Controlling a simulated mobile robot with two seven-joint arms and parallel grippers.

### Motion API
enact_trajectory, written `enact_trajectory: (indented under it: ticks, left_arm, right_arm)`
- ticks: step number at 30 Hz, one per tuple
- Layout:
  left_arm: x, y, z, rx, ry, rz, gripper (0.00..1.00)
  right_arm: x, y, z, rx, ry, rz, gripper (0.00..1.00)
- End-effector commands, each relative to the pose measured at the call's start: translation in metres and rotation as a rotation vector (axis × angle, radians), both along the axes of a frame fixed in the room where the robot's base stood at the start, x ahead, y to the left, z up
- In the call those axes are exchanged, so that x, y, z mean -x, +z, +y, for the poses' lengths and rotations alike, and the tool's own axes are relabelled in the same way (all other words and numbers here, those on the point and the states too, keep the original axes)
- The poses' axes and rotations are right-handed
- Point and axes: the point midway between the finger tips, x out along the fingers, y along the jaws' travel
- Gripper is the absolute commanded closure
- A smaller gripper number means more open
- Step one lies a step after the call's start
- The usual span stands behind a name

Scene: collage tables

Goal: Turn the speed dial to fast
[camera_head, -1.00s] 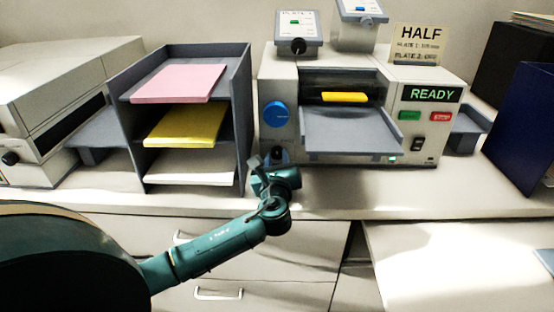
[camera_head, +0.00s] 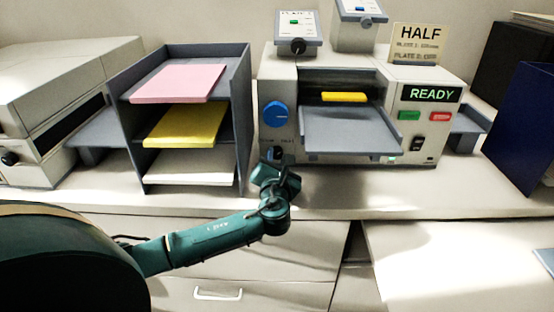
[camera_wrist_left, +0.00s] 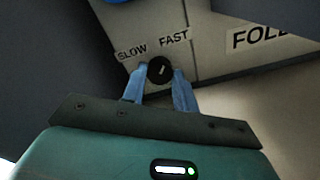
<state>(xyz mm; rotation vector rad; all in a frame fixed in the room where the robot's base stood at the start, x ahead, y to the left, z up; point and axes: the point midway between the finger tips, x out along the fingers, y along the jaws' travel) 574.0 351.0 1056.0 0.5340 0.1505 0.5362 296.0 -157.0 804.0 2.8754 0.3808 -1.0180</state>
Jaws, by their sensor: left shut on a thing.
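The speed dial (camera_wrist_left: 160,70) is a small black knob on the front of the pale machine. It sits below the printed words SLOW and FAST. Its white mark tilts to the upper right, towards FAST. My left gripper (camera_wrist_left: 159,87) is shut on the dial, with one blue finger on each side of it in the left wrist view. In the head view the dial (camera_head: 277,153) shows small and dark below the big blue knob, with my left gripper (camera_head: 273,164) just in front of it. My right gripper is not in view.
The machine's feed tray (camera_head: 350,132) juts out to the right of the dial. A grey paper rack (camera_head: 243,120) with pink, yellow and white stacks stands close on the left. The READY display (camera_head: 431,94) is lit. The counter front is clear.

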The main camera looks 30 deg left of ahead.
Motion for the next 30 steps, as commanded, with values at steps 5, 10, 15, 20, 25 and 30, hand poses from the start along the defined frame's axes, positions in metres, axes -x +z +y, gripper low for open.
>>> enact_trajectory:
  ticks: [5,10,15,20,25,30]
  left_arm:
    - [0.0002,-0.0009,-0.0001,-0.053,0.000,0.035,0.94]
    - [0.0003,-0.0011,-0.0003,-0.076,0.001,0.050,0.94]
    - [0.0003,-0.0013,-0.0003,-0.084,0.000,0.054,0.94]
    - [0.0003,-0.0014,-0.0003,-0.084,0.000,0.054,0.94]
    - [0.0003,-0.0013,-0.0003,-0.083,0.000,0.054,0.66]
    - [0.0002,-0.0008,-0.0003,-0.083,0.000,0.052,0.52]
  right_arm:
    - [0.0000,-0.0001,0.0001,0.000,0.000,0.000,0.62]
    - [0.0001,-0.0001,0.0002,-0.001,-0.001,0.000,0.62]
    - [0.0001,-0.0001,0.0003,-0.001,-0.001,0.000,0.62]
    - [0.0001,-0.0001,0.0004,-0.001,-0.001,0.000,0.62]
    - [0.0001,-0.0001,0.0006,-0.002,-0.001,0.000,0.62]
    - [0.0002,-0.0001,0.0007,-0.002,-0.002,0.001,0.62]
